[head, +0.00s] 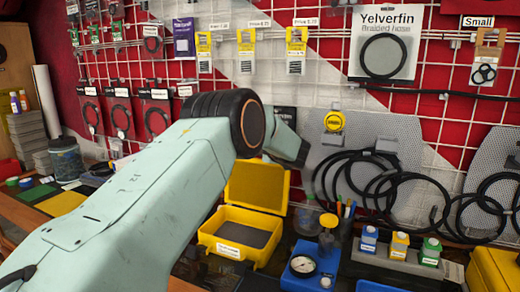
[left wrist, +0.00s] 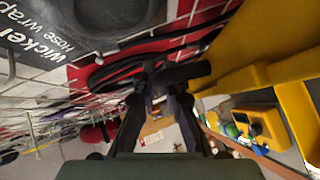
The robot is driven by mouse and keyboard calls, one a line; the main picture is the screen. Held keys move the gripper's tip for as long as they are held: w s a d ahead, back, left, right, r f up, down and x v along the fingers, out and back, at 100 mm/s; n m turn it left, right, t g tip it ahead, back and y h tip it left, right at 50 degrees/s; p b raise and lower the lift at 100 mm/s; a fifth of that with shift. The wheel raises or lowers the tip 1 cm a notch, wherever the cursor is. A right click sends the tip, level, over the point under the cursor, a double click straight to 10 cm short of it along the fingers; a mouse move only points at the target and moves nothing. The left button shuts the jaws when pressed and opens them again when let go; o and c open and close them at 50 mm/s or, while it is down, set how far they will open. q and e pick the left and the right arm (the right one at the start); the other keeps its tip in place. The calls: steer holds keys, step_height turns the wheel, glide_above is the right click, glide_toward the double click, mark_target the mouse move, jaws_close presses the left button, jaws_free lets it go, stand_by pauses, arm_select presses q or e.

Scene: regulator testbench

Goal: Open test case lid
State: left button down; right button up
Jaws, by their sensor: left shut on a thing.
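The yellow test case (head: 240,235) stands on the bench with a grey lining and a white label on its front. Its lid (head: 258,185) is raised, standing steeply behind the base. My left arm crosses the head view and partly covers the lid's upper left; its gripper is mostly hidden there. In the left wrist view, my left gripper (left wrist: 160,85) has its fingers closed together at a dark bar-like piece beside the yellow lid (left wrist: 245,75). The exact grip point is hard to make out. My right gripper is not in view.
A blue regulator base with a white gauge (head: 303,265) stands right of the case. A cup of pens (head: 345,212) is behind it. Black hoses (head: 380,185) hang on the wall grid at the right. Blue, yellow and green bottles (head: 400,245) stand further right.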

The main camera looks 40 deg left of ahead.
arm_select(q)
steer(key=shift+s+b, duration=0.4)
steer(key=shift+b, duration=0.2)
steer(key=s+d+n+t+y+b, duration=0.1)
steer(key=s+d+n+y+b, duration=0.1)
steer(key=s+b, duration=0.4)
steer(key=shift+r+n+t+b, duration=0.3)
steer(key=shift+r+b, duration=0.15)
steer(key=shift+b, duration=0.8)
